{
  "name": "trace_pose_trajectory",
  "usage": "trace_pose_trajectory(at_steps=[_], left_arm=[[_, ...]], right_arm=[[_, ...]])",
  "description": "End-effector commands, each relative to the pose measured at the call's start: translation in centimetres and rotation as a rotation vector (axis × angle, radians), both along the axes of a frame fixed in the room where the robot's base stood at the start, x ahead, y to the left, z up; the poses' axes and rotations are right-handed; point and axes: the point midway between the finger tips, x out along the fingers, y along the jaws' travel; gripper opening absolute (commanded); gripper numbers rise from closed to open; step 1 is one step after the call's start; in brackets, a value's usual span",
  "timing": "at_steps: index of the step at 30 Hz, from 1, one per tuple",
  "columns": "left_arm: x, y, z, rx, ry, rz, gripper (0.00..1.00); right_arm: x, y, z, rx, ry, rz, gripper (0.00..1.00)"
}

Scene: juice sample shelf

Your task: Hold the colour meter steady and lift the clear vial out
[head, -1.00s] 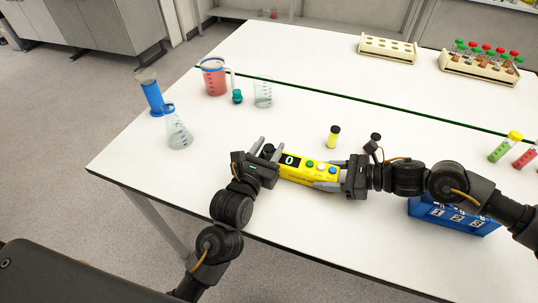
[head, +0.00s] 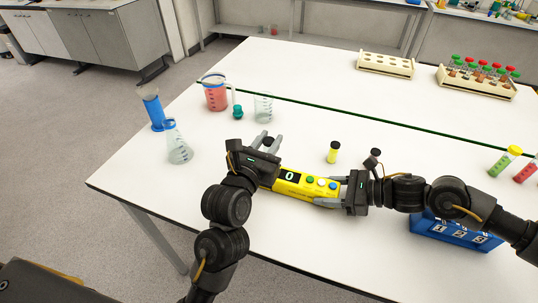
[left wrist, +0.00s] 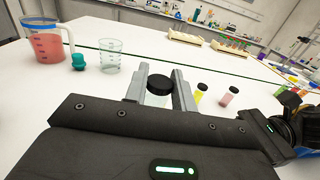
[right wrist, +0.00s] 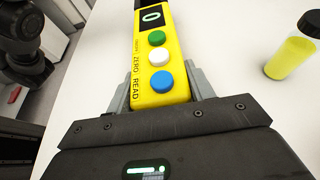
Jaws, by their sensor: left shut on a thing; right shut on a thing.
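The yellow colour meter (head: 305,185) lies on the white table, its display reading 0. My right gripper (head: 344,189) is shut on its button end; the right wrist view shows the meter (right wrist: 157,66) between the fingers. My left gripper (head: 268,144) is over the display end, shut on the clear vial (left wrist: 157,99), whose black cap (left wrist: 159,82) shows between the fingers in the left wrist view. The vial's lower part is hidden, so I cannot tell whether it is clear of the meter's well.
A yellow vial (head: 333,153) stands behind the meter, and a pink vial (left wrist: 227,97) stands near it. A blue numbered rack (head: 452,234) is at right. A red jug (head: 214,97), beaker (head: 263,108) and flask (head: 177,145) are at left. The front left table is bare.

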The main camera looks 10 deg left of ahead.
Motion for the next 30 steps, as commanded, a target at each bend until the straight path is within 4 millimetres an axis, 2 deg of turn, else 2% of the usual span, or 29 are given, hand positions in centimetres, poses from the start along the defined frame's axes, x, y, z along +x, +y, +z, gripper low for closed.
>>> trace_pose_trajectory(at_steps=[1,6,14,15,19,20,30], left_arm=[[0.0,0.0,0.8,-0.004,-0.003,0.001,0.0],[0.0,0.0,2.0,-0.001,-0.001,0.0,0.0],[0.0,0.0,2.1,0.0,0.001,0.0,0.0],[0.0,0.0,2.1,0.0,0.001,0.0,0.0],[0.0,0.0,2.0,0.0,0.001,0.0,0.0],[0.0,0.0,2.0,0.0,0.001,0.0,0.0],[0.0,0.0,2.0,0.0,0.001,0.0,0.0]], right_arm=[[0.0,0.0,0.0,0.001,0.0,0.0,0.19],[0.0,0.0,0.0,0.0,0.0,0.0,0.19],[0.0,0.0,0.0,0.001,0.0,0.0,0.19],[0.0,0.0,0.0,0.001,0.0,0.0,0.58],[0.0,0.0,0.0,0.0,0.0,0.0,0.75],[0.0,0.0,0.0,0.0,0.0,0.0,0.78],[0.0,-0.5,0.2,0.0,-0.001,-0.002,0.78]])
